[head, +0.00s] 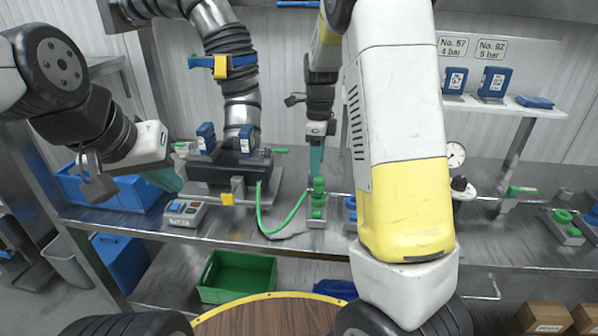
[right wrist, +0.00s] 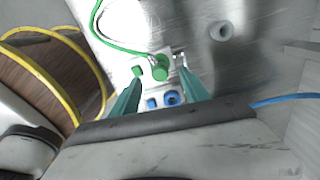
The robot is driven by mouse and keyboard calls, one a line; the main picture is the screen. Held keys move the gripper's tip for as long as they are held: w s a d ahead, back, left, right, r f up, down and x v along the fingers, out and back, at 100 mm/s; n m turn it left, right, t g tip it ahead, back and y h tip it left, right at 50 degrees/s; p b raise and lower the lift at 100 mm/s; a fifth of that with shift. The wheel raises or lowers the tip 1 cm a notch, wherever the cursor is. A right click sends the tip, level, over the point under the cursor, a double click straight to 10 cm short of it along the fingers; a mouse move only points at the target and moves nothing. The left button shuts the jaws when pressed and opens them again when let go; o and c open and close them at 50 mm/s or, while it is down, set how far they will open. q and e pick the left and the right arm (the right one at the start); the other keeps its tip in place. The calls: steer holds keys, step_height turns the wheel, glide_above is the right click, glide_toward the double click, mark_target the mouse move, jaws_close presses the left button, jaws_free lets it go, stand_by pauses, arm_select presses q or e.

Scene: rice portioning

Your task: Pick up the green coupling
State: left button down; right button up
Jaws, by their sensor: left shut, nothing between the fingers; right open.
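Green couplings (head: 318,187) stand on a small pale holder (head: 316,222) on the metal bench, in the middle of the head view. My left gripper (head: 168,180) is shut and empty at the left, above the bench edge.
A green hose (head: 276,230) loops beside the holder. Blue fittings (right wrist: 170,98) lie close to the right fingers. A grey control box (head: 184,212) and dark manifold (head: 222,172) stand left; a gauge (head: 455,155) stands right. A green crate (head: 237,277) sits below.

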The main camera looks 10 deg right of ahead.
mark_target(318, 179)
steer(key=f, duration=0.7)
steer(key=shift+s+d+f, duration=0.15)
steer(key=shift+d+f, duration=0.05)
steer(key=shift+f, duration=0.2)
jaws_close()
